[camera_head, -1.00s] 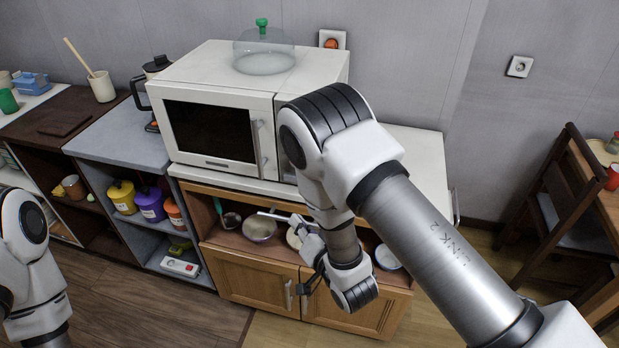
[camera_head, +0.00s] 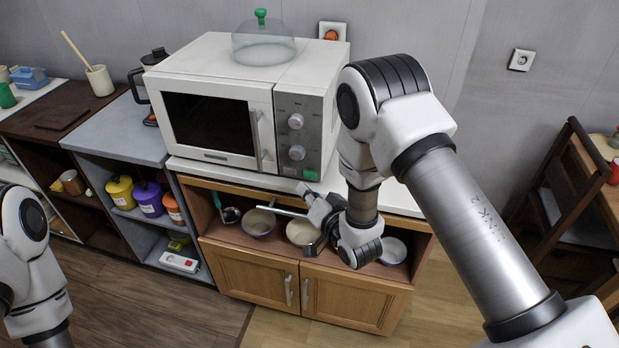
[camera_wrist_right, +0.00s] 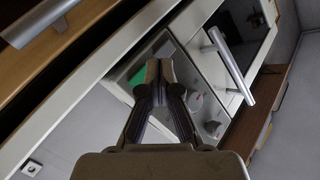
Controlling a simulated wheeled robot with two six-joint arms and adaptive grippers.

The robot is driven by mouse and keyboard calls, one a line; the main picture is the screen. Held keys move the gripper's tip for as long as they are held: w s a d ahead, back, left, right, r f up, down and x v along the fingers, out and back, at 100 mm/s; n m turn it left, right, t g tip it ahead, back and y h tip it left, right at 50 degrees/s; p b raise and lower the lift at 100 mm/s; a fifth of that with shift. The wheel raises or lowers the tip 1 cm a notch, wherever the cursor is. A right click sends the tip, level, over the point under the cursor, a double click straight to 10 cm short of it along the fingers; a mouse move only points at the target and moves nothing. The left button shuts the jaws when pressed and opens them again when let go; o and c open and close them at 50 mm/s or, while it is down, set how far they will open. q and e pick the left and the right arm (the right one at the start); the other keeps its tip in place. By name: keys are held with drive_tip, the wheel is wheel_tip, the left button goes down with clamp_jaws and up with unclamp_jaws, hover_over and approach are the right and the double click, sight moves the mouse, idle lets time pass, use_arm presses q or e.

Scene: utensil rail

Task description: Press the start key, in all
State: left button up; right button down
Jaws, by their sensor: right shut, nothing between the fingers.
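The white microwave (camera_head: 225,70) stands on the cabinet top, its door shut. Its grey control panel (camera_head: 297,105) carries two round knobs and, at the bottom, a green start key (camera_head: 311,175). My right gripper (camera_head: 304,188) is shut and empty, in front of and just below the panel, its fingers pointing up toward the green key. In the right wrist view the shut fingertips (camera_wrist_right: 159,68) show before the panel, with the green key (camera_wrist_right: 137,77) beside them. I cannot tell any contact; they appear apart. My left gripper is out of view; only my left arm shows.
A clear dome (camera_head: 263,45) with a green knob sits on the microwave. Bowls (camera_head: 259,222) stand on the open shelf below, behind a silver bar. The cabinet's white top (camera_head: 400,190) is bare right of the microwave. A wooden chair (camera_head: 570,190) stands at the right.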

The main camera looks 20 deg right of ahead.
sight(310, 175)
drive_tip(key=shift+w+d, duration=0.45)
drive_tip(key=shift+w, duration=0.2)
idle(0.9)
drive_tip(key=shift+w+d, duration=0.25)
drive_tip(key=shift+w, duration=0.05)
